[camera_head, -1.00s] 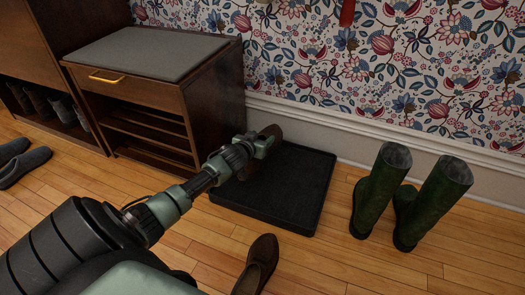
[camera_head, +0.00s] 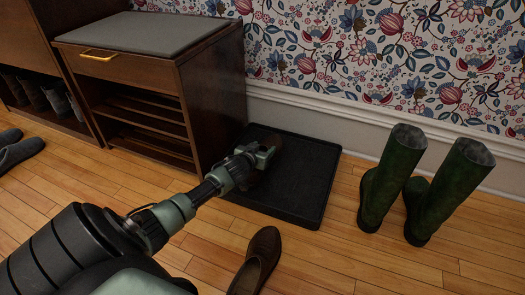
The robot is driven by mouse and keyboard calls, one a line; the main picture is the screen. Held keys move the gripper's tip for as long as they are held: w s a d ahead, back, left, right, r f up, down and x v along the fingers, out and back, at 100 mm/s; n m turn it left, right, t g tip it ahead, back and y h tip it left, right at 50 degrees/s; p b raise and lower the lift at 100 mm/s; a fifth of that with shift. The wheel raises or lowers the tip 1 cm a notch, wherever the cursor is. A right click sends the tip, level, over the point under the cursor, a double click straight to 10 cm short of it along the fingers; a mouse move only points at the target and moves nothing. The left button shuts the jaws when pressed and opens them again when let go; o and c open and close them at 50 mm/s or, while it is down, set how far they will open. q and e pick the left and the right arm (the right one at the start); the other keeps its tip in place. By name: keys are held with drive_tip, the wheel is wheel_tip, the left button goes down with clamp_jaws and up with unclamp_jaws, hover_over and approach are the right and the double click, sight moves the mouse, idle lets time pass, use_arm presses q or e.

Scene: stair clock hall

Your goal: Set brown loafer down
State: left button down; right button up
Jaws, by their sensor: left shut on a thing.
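My left gripper (camera_head: 262,156) is over the left back part of a black boot tray (camera_head: 310,190), beside the wooden bench. It is shut on a brown loafer (camera_head: 271,142), which is mostly hidden behind the gripper; I cannot tell whether the loafer touches the tray. Another brown loafer (camera_head: 262,254) lies on the wood floor in front of the tray. My right gripper is not in view.
A wooden bench (camera_head: 209,90) with a grey cushion and a drawer stands left of the tray. Two green boots (camera_head: 391,178) stand upright right of it. Grey slippers (camera_head: 20,152) lie at the far left. The tray's right part is clear.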

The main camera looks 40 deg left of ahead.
use_arm(q)
drive_tip(key=c, duration=0.5)
unclamp_jaws()
drive_tip(key=shift+f, duration=0.1)
